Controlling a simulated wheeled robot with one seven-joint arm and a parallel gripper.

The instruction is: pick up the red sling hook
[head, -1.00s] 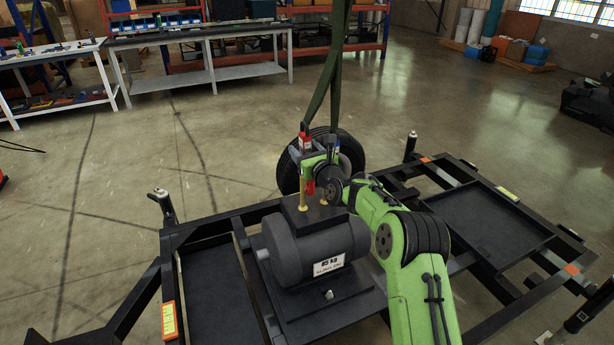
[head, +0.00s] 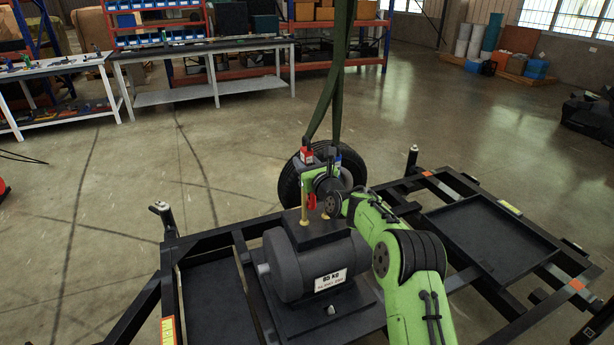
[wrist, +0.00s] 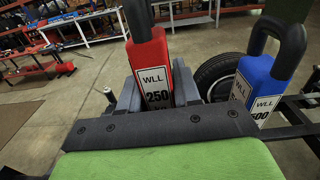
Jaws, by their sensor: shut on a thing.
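The red sling hook (head: 307,155) hangs at the lower end of a dark green sling, above the grey motor. Its red lower part (head: 311,202) shows below my gripper. My gripper (head: 308,168) is shut on it. In the wrist view the red hook body (wrist: 147,55), labelled WLL 250, stands between my two grey fingers (wrist: 157,90). A blue sling hook (head: 337,160) hangs close on the right; it also shows in the wrist view (wrist: 262,85). The hook's lower end is partly hidden by my gripper and arm.
The motor (head: 312,265), labelled 85 kg, sits on a black frame (head: 200,242) with brass-coloured posts (head: 304,210) on top. A tyre (head: 290,185) stands behind the hooks. Workbenches (head: 200,55) line the back. Open floor lies left and behind.

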